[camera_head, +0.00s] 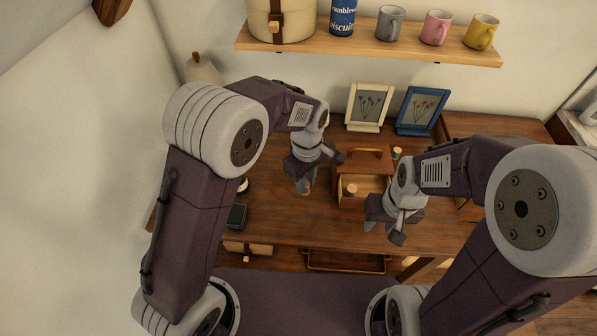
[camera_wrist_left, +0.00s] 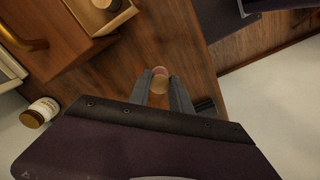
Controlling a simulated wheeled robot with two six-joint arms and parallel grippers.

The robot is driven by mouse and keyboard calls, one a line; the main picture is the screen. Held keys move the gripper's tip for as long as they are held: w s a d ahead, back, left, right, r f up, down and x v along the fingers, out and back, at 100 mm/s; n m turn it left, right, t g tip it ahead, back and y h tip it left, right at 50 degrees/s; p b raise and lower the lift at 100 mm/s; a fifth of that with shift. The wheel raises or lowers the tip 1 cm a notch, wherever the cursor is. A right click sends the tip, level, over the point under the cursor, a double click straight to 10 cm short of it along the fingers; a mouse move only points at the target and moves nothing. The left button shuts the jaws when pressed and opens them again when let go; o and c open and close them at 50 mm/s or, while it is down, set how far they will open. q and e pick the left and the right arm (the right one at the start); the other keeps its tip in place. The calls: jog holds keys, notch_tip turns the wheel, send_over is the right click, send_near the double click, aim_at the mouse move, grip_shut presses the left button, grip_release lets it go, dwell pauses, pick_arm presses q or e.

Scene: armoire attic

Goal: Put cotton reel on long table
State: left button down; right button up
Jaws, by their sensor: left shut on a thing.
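A small cotton reel with a pinkish band and pale wood end (camera_wrist_left: 159,80) is between the fingertips of my left gripper (camera_head: 306,187), which is shut on it. The gripper holds it over the wooden long table (camera_head: 275,222), left of the wooden box; I cannot tell whether the reel touches the tabletop. In the left wrist view the fingers (camera_wrist_left: 160,88) point at the brown tabletop (camera_wrist_left: 180,35) near its edge. My right gripper (camera_head: 384,234) hangs at the front right of the box, its fingers apart and empty.
A wooden sewing box (camera_head: 345,201) with a handle stands mid-table and holds a pale reel (camera_head: 352,190). Two picture frames (camera_head: 368,107) (camera_head: 421,110) stand behind. A dark small object (camera_head: 236,216) lies at the left. A wall shelf (camera_head: 370,48) holds mugs and tins.

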pick_arm(q)
jog(key=a+f, duration=0.2)
jog(key=a, duration=0.1)
jog(key=w+a+f, duration=0.1)
jog(key=a+f, duration=0.1)
jog(key=a, duration=0.2)
jog(key=a+f, duration=0.2)
jog(key=a, duration=0.2)
jog(key=shift+w+a+f+b, duration=0.2)
jog(key=shift+w+f+b, duration=0.1)
jog(key=shift+f, duration=0.1)
notch_tip(320, 180, down, 3)
jog(key=shift+s+f, duration=0.1)
jog(key=shift+f, duration=0.45)
jog(key=shift+f+b, duration=0.1)
jog(key=shift+b, duration=0.25)
jog(key=c, duration=1.2)
grip_release()
